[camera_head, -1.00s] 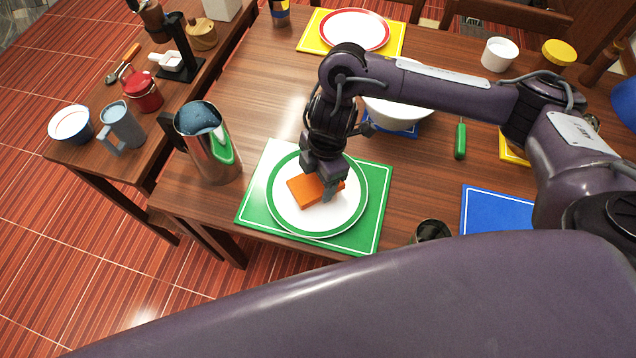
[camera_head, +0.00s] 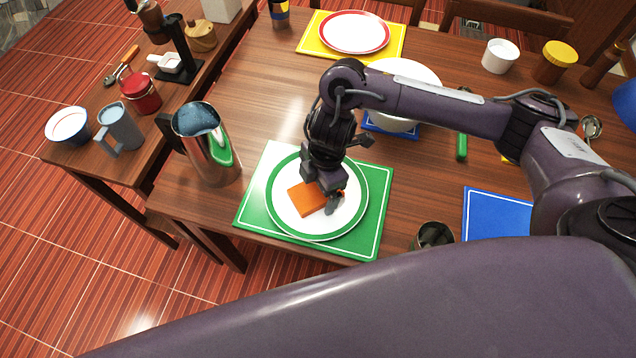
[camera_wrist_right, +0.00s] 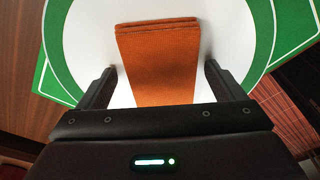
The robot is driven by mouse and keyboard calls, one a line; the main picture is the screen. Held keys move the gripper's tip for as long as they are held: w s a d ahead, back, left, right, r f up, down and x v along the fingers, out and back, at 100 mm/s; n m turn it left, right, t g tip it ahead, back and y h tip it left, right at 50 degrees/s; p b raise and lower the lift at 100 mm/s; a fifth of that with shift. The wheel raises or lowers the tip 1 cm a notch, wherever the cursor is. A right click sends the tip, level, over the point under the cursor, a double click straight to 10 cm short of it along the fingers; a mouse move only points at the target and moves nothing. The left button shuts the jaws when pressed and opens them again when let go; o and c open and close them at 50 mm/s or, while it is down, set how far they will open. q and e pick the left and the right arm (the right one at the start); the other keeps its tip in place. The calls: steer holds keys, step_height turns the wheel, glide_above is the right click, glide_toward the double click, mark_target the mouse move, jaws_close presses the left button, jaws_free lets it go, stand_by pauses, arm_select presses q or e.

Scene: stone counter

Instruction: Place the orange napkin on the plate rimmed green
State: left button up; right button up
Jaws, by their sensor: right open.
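The orange napkin (camera_head: 308,198) lies folded on the white middle of the plate rimmed green (camera_head: 283,220). The plate sits on a green placemat (camera_head: 377,200). My right gripper (camera_head: 332,202) is just above the plate at the napkin's right end. In the right wrist view the napkin (camera_wrist_right: 157,62) lies between the two spread fingers (camera_wrist_right: 157,85), with white plate showing on both sides of it. The fingers are apart from the napkin. My left gripper does not show; a large purple link of mine crosses the bottom of the head view.
A metal pitcher (camera_head: 207,150) stands left of the green placemat. A dark cup (camera_head: 432,236) stands to its right, near the table edge. A white bowl (camera_head: 425,75) is behind my right arm. A red-rimmed plate (camera_head: 354,32) lies on a yellow placemat farther back.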

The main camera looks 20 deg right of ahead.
step_height(320, 180, up, 12)
steer(key=d+p, duration=0.1)
steer(key=p, duration=0.2)
steer(key=shift+w+d, duration=0.2)
steer(key=shift+d, duration=0.2)
steer(key=shift+r, duration=0.1)
